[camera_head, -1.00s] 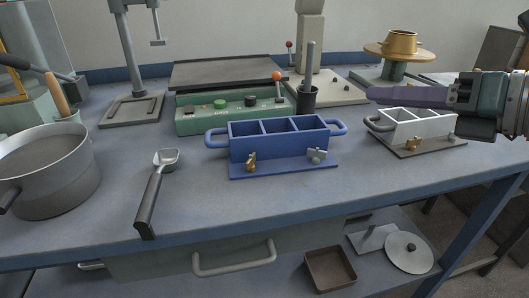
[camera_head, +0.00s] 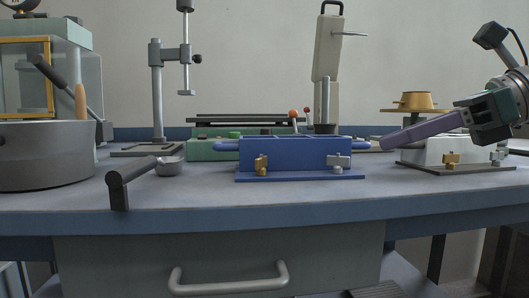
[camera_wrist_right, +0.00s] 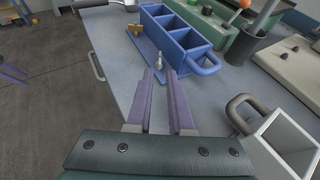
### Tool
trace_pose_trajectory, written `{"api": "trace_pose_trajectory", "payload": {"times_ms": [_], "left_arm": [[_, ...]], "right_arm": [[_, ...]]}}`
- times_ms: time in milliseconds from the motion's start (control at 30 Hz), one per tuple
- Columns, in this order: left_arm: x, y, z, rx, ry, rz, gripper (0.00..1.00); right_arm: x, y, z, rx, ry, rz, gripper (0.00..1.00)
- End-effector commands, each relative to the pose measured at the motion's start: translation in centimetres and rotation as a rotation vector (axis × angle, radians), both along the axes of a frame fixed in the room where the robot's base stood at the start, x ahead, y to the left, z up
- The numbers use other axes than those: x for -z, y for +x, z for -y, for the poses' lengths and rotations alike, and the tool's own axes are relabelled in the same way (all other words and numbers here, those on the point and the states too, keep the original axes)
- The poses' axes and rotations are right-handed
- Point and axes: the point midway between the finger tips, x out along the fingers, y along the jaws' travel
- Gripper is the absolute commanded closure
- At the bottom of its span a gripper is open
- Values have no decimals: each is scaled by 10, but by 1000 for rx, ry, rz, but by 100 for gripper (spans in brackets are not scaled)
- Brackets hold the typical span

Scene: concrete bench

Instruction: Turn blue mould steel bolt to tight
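The blue mould (camera_head: 300,152) is a long open box with compartments and end handles on a blue base plate, standing on the bench. Its steel bolt (camera_head: 338,162) is at the front right and its brass bolt (camera_head: 261,165) at the front left. My right gripper (camera_head: 384,142) has purple fingers and comes in from the right, close to the mould's right handle. In the right wrist view its fingers (camera_wrist_right: 160,74) are apart and empty, with the steel bolt (camera_wrist_right: 158,62) just beyond the gap. Purple finger-like parts, probably my left gripper (camera_wrist_right: 14,73), show at the left edge.
A grey mould (camera_head: 440,151) stands right of the blue one, partly behind my right gripper. A ladle (camera_head: 125,185) and a large pot (camera_head: 45,155) are at left. A green control box (camera_head: 215,150) is behind. The bench front edge (camera_head: 250,219) is near.

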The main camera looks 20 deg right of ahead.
Motion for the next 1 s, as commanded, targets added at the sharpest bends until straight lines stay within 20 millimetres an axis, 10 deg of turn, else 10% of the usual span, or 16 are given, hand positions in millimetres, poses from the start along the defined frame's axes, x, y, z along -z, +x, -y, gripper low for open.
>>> {"api": "trace_pose_trajectory", "payload": {"times_ms": [700,1000], "left_arm": [[-4,0,1,-3,-4,0,50],[-4,0,2,-6,-9,0,50]], "right_arm": [[24,42,-40,1,0,0,80],[24,41,-40,1,0,0,100]]}}
